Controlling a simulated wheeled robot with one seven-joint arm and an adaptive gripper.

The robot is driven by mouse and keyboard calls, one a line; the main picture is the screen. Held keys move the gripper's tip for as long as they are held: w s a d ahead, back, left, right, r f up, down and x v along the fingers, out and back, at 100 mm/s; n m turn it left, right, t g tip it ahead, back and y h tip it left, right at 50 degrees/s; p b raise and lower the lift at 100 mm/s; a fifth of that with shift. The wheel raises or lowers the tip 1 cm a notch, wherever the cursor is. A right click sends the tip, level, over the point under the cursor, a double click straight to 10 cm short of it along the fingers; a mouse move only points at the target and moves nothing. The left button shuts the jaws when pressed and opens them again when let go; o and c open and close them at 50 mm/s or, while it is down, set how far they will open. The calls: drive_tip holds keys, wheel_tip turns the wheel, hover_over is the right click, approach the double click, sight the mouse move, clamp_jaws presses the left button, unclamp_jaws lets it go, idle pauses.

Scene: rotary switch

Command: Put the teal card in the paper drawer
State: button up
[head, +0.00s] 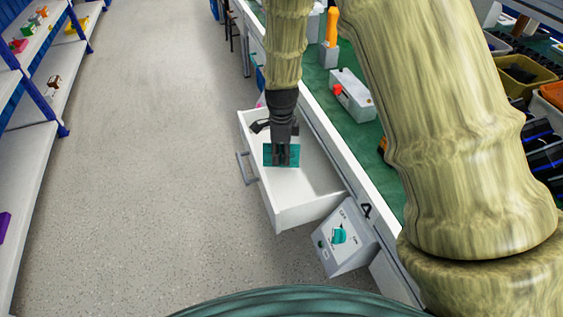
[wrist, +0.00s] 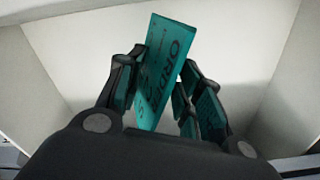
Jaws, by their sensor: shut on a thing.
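The teal card (head: 270,156) is in my gripper (head: 281,158), seen over the open white drawer (head: 302,213). In the wrist view the card (wrist: 166,62) stands tilted between the two dark fingers of my gripper (wrist: 158,95), with lettering on its face. The drawer's pale inner walls (wrist: 245,45) surround the card in that view. I cannot tell whether the card touches the drawer floor. The drawer is pulled out from the bench, with a grey handle (head: 246,168) on its left side.
A white box with a rotary switch (head: 341,238) with a teal knob is on the bench front, right of the drawer. A green bench top (head: 372,150) holds a grey box with a red button (head: 352,95). Shelves (head: 38,150) stand at the left. The floor between is clear.

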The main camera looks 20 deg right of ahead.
sight(281, 161)
drive_tip(key=shift+f, duration=2.05)
drive_tip(key=o, duration=0.8)
wheel_tip(281, 161, up, 12)
drive_tip(key=shift+r+p, duration=0.1)
drive_tip(key=shift+p, duration=0.35)
drive_tip(key=shift+s, duration=0.1)
